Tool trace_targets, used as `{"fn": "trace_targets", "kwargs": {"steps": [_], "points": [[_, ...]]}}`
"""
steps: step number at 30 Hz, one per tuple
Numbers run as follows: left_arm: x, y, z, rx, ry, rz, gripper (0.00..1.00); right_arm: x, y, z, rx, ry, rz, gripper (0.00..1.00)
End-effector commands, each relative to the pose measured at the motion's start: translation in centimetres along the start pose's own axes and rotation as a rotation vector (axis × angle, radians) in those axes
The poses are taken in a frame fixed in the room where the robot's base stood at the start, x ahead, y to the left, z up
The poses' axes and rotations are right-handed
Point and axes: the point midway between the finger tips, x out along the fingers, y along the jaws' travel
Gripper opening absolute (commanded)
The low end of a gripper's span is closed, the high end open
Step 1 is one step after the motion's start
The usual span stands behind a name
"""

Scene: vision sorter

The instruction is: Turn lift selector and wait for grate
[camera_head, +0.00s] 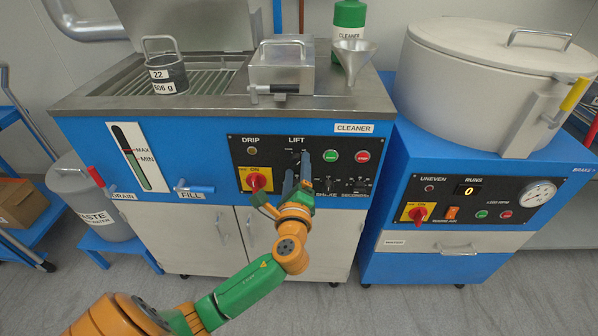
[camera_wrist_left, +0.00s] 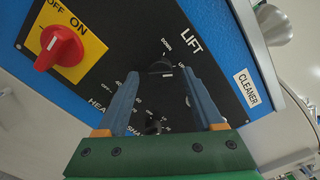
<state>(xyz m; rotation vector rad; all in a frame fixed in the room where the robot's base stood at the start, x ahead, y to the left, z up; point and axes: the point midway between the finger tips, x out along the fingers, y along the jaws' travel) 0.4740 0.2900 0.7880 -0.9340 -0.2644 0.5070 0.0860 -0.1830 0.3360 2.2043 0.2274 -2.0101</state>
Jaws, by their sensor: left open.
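The lift selector is a small black knob (camera_wrist_left: 160,67) under the LIFT label on the black panel of the blue cleaner cabinet. In the left wrist view it lies between and just beyond my blue fingertips; contact cannot be told. My left gripper (camera_head: 300,168) is open and empty, pointing at the panel below the LIFT label; it also shows in the left wrist view (camera_wrist_left: 160,78). In the head view the fingers mostly hide the knob. The grate (camera_head: 212,82) shows as metal bars in the open tank. A grey basket (camera_head: 167,75) marked 22 and 606 g stands over it.
A red switch (camera_head: 257,181) on yellow sits left of my fingers. Green (camera_head: 331,156) and red (camera_head: 362,156) buttons are at right. A metal box (camera_head: 281,66), funnel (camera_head: 353,58) and green bottle (camera_head: 348,18) stand on top. A round-lidded machine (camera_head: 490,75) stands right.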

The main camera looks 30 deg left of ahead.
Motion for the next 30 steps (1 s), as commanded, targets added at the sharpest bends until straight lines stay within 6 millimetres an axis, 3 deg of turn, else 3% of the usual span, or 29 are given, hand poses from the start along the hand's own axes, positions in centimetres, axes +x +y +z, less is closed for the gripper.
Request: {"fn": "trace_targets", "kwargs": {"steps": [8,15,30], "points": [[0.37,0.05,-0.02,-0.001,0.001,0.001,0.66,0.02,0.32,0.09,-0.002,-0.001,0.005,0.00],[0.35,0.07,-0.05,-0.001,0.001,0.002,0.01,0.02,0.54,0.14,-0.003,-0.002,0.009,0.00],[0.31,0.18,-0.20,-0.120,0.004,0.004,0.00,0.43,0.65,0.20,-0.002,-0.003,0.010,0.00]]}}
